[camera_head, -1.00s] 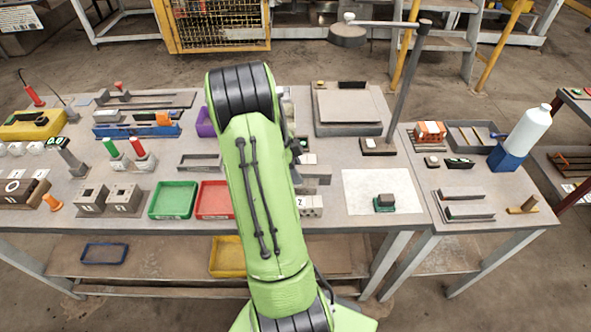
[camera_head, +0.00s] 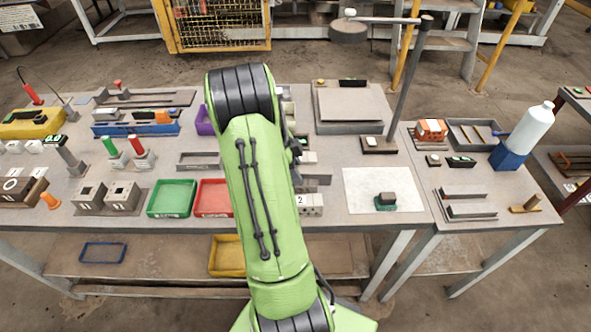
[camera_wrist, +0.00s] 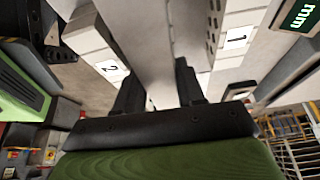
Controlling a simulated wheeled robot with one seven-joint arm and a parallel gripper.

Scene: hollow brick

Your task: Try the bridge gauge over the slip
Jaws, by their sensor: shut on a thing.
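My gripper (camera_wrist: 158,88) shows in the wrist view, its two dark fingers shut on a pale grey metal piece (camera_wrist: 150,45), which seems to be the bridge gauge. The piece runs up out of the frame, so its far end is hidden. Pale blocks with a "2" label (camera_wrist: 112,69) and a "1" label (camera_wrist: 236,37) lie on either side of it. In the head view my arm hides the gripper and the held piece; a white "2" block (camera_head: 311,204) shows just right of the arm. I cannot tell which thing is the slip, or whether the gauge touches anything.
A white sheet (camera_head: 365,201) with a small dark block on a green base (camera_head: 386,201) lies right of my arm. Green (camera_head: 172,198) and red (camera_head: 213,198) trays lie to the left. A lamp post (camera_head: 405,90) stands behind the sheet.

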